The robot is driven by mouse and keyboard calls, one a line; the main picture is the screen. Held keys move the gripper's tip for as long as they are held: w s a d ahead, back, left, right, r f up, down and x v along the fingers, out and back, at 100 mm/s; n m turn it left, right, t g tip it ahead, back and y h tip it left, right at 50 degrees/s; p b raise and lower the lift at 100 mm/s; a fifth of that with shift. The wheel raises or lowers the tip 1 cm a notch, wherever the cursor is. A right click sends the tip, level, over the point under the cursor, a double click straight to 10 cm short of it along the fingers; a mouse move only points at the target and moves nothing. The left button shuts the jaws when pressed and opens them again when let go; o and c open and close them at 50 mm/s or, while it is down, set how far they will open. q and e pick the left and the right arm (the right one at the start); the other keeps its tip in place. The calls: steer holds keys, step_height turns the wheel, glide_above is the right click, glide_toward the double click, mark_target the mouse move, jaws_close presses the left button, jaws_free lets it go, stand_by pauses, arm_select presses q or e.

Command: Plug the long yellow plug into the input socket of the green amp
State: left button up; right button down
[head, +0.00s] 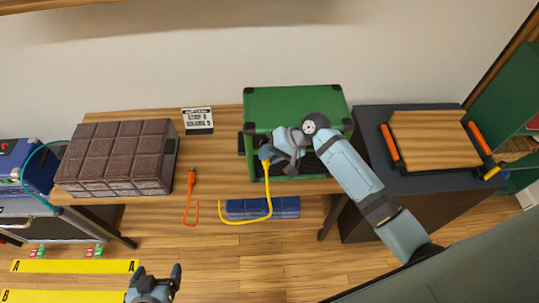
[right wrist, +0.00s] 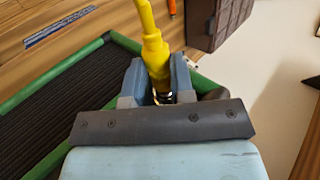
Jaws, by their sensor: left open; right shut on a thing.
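The green amp (head: 295,105) stands on the wooden table. Its green frame (right wrist: 45,75) and dark ribbed front (right wrist: 70,110) show in the right wrist view. My right gripper (head: 268,156) is in front of the amp's left part, shut on the yellow plug (right wrist: 153,48). The plug's yellow cable (head: 268,200) hangs over the table edge in a loop. The plug's metal end (right wrist: 163,97) is partly hidden between the fingers (right wrist: 160,80). I cannot tell whether it touches the amp. The input socket cannot be made out. My left gripper (head: 155,277) is open and empty, low over the floor.
An orange plug (head: 192,178) with its cable lies at the table's front edge. A brown padded box (head: 120,150) and a small sign (head: 198,120) are left of the amp. A dark cabinet (head: 375,122) with a wooden board (head: 435,138) stands right. A blue case (head: 285,207) is below the table.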

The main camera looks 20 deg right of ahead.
steer(key=shift+w+f, duration=0.1)
steer(key=c, duration=0.9)
jaws_free()
steer(key=b+v, duration=0.2)
steer(key=v, duration=1.2)
steer(key=s+a+f+t+h, duration=0.1)
steer(key=s+f+t+h, duration=0.15)
steer(key=f, duration=0.45)
steer(key=s+a+f+t+h, duration=0.1)
steer(key=s+f+t, duration=0.15)
steer(key=f, duration=0.45)
steer(key=s+a+f+n+t+h, duration=0.1)
steer(key=s+f+n, duration=0.1)
steer(key=s, duration=0.4)
steer(key=s+a+f+n+t+h, duration=0.1)
steer(key=s+a+f+n+t, duration=0.1)
steer(key=s+n, duration=0.2)
steer(key=shift+s+f+t, duration=0.3)
steer(key=shift+s+f, duration=0.1)
steer(key=shift+s, duration=0.75)
